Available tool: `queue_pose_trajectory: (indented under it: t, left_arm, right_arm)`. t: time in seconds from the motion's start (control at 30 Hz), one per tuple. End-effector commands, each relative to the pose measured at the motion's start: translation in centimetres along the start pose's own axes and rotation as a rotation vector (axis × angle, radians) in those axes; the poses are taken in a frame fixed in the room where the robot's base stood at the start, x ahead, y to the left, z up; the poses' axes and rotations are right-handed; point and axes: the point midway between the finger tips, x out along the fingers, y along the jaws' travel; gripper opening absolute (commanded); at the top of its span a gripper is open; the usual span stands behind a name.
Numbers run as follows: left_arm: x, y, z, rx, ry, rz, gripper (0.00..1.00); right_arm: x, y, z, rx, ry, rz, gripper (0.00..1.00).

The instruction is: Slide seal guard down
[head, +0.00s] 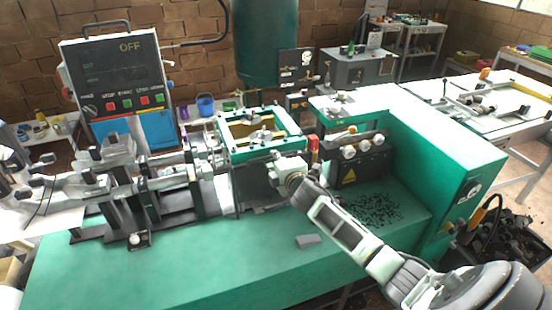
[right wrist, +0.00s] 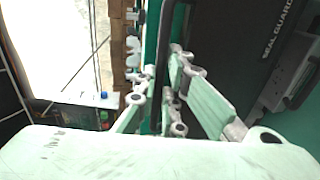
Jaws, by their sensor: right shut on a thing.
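The seal guard (right wrist: 235,45) is a dark panel with its name lettered in white, at the upper right of the right wrist view. In the head view, a dark upright panel (head: 254,187) below the green frame appears to be it. My right gripper (right wrist: 171,70) is shut around a thin dark upright bar beside the lettered panel, which appears to be part of the guard. The fingers partly hide the grip. In the head view my right gripper (head: 279,169) is at the machine's front. Light grey parts at the far left appear to be my left gripper (head: 45,172); its opening is unclear.
The green machine bed (head: 190,270) is clear along its front, except for a small grey block (head: 308,241). Dark chips (head: 372,208) lie on its right side. A green housing (head: 450,150) rises at right. A control panel (head: 115,75) reading OFF stands at back left.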

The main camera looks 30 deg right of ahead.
Motion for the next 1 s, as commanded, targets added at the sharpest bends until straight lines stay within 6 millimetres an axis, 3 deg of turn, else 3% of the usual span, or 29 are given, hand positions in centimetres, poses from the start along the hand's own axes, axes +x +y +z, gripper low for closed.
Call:
queue_pose_trajectory:
  t: [0.13, 0.4, 0.73, 0.8, 1.0]
  left_arm:
    - [0.9, 0.1, 0.1, 0.0, 0.0, 0.001, 0.4]
    - [4.3, 0.1, 0.4, -0.001, -0.001, 0.0, 0.4]
    - [4.2, 0.1, 0.4, -0.001, -0.001, 0.0, 0.4]
    - [4.2, 0.1, 0.5, -0.001, -0.001, 0.0, 0.4]
    - [4.2, 0.1, 0.5, -0.002, -0.002, 0.0, 0.4]
  right_arm:
    - [0.2, -1.1, 0.0, 0.0, -0.001, 0.0, 0.0]
    - [1.1, -5.4, 0.1, 0.001, -0.001, -0.002, 0.0]
    - [1.1, -5.3, 0.1, 0.0, -0.002, -0.001, 0.0]
    - [1.1, -5.3, 0.1, 0.0, -0.002, 0.0, 0.13]
    - [1.1, -5.2, 0.1, 0.0, -0.001, 0.001, 0.26]
